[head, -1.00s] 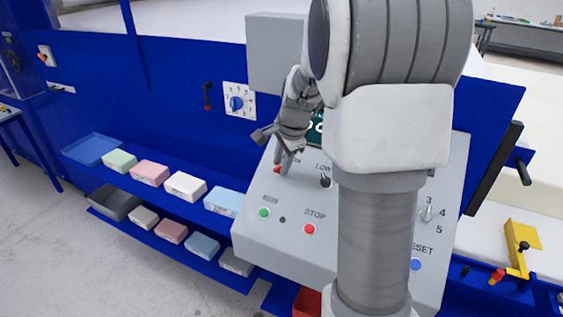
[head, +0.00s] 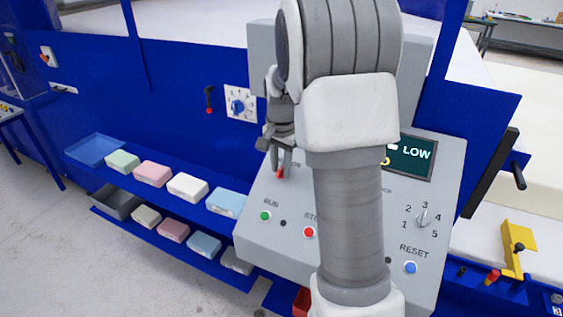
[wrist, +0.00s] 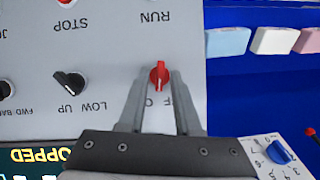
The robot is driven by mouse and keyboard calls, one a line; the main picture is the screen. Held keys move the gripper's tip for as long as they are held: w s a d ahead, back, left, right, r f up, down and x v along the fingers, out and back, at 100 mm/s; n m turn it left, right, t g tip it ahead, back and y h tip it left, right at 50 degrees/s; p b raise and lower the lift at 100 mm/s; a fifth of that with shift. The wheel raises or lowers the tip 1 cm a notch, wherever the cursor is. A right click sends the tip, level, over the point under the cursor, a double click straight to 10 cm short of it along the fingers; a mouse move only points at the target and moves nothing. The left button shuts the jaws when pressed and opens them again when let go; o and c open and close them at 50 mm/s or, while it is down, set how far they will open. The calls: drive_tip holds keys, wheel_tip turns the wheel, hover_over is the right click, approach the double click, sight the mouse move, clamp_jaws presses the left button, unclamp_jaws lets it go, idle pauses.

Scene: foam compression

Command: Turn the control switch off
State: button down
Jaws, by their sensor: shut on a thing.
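The control switch is a small red knob (head: 281,174) at the upper left of the sloped grey panel (head: 262,240). In the wrist view the red knob (wrist: 159,74) sits between my two fingertips. My gripper (wrist: 158,82) is shut on it, one finger on each side. In the head view my gripper (head: 280,162) points down at the knob, and my arm covers the middle of the panel. The lettering by the knob is partly hidden by my fingers.
A black LOW/UP selector (wrist: 70,83) is beside the switch. Green RUN (head: 265,216), red STOP (head: 309,232) and blue RESET (head: 410,267) buttons are below. A display (head: 416,154) reads LOW in its visible part. Shelves with colored blocks (head: 187,187) stand at left.

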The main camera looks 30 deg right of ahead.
drive_tip(key=n, duration=0.1)
drive_tip(key=n+g+h, duration=0.1)
drive_tip(key=n, duration=0.1)
drive_tip(key=n+p, duration=0.1)
drive_tip(key=n, duration=0.1)
drive_tip(key=shift+w+a+g+h, duration=0.2)
drive_tip(key=shift+w+g+h, duration=0.1)
drive_tip(key=shift+g, duration=0.1)
drive_tip(key=shift+a+n+g+h, duration=0.1)
drive_tip(key=shift+n+g+h, duration=0.4)
drive_tip(key=shift+n, duration=1.3)
drive_tip(key=shift+h, duration=0.3)
drive_tip(key=c, duration=0.9)
unclamp_jaws()
drive_tip(key=v, duration=0.8)
drive_tip(key=b+v, duration=0.1)
drive_tip(key=v, duration=0.8)
drive_tip(key=shift+s+a+r, duration=0.15)
drive_tip(key=shift+s+r, duration=0.05)
drive_tip(key=shift+r, duration=0.05)
drive_tip(key=shift+s, duration=0.1)
